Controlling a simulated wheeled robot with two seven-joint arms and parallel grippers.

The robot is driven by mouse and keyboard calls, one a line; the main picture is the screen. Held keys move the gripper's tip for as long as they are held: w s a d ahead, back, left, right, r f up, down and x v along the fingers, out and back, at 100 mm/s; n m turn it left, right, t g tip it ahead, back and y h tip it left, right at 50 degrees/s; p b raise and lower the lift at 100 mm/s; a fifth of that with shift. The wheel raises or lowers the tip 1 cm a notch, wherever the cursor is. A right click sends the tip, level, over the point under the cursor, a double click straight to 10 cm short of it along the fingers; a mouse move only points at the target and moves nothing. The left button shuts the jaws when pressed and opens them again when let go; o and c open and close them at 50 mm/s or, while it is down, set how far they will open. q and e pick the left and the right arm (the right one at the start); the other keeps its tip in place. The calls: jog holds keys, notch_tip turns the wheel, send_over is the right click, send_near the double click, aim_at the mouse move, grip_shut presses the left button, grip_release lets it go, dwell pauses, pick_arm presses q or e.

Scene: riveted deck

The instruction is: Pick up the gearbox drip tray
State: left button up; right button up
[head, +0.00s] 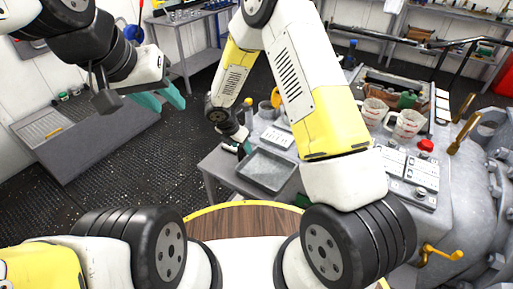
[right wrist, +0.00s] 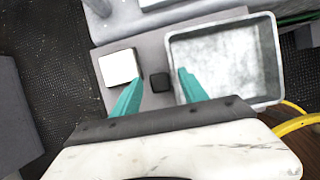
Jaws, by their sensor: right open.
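The gearbox drip tray (head: 266,169) is a shallow, empty grey metal tray. It lies flat on a grey bench near the bench's front edge. It fills the upper right of the right wrist view (right wrist: 226,62). My right gripper (head: 243,143) is at the tray's far left corner in the head view. In the right wrist view its teal fingers (right wrist: 159,80) are apart with nothing held; the right finger overlaps the tray's left wall, and contact cannot be told. My left gripper (head: 162,97) is open and empty, raised at the left, far from the tray.
A small black block (right wrist: 159,82) shows between the right fingers, with a white square item (right wrist: 118,67) beside it. Measuring jugs (head: 405,124) and a control panel (head: 410,178) stand to the right. My right arm crosses above the bench. Open floor lies left of the bench.

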jog(key=shift+w+d+f, duration=0.15)
jog(key=shift+w+f, duration=0.05)
jog(key=shift+f, duration=0.3)
grip_shut()
jog(key=shift+r, duration=0.15)
